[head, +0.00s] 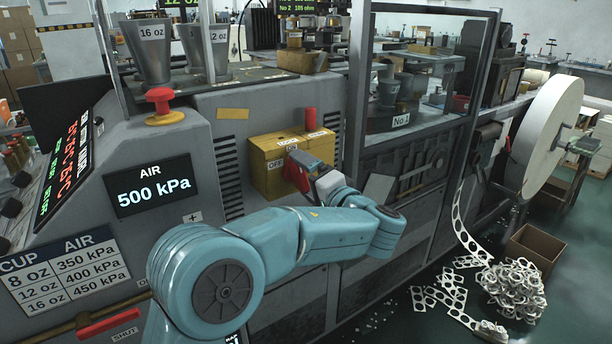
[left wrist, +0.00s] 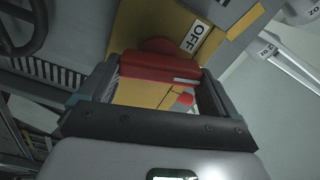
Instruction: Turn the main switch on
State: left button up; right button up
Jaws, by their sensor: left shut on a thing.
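The OFF label (left wrist: 195,37) is close beside the handle there. My right gripper is not in view.
An air display (head: 152,187) reads 500 kPa. A red cylinder (head: 310,118) rises above the yellow box. Punched paper scrap (head: 512,290) lies on the floor at right, near a cardboard box (head: 536,246).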

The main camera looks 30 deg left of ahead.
pick_arm(q)
jog(key=shift+r+m+p, duration=0.2)
jog(key=shift+m+p, duration=0.25)
jog(key=shift+m, duration=0.95)
jog(key=o, duration=0.7)
jog(key=shift+o, duration=0.2)
jog(key=shift+f, duration=0.1)
jog(key=shift+w+a+f, duration=0.1)
jog(key=shift+f, duration=0.05)
jog(key=v, duration=1.6)
jog(key=shift+b, duration=0.4)
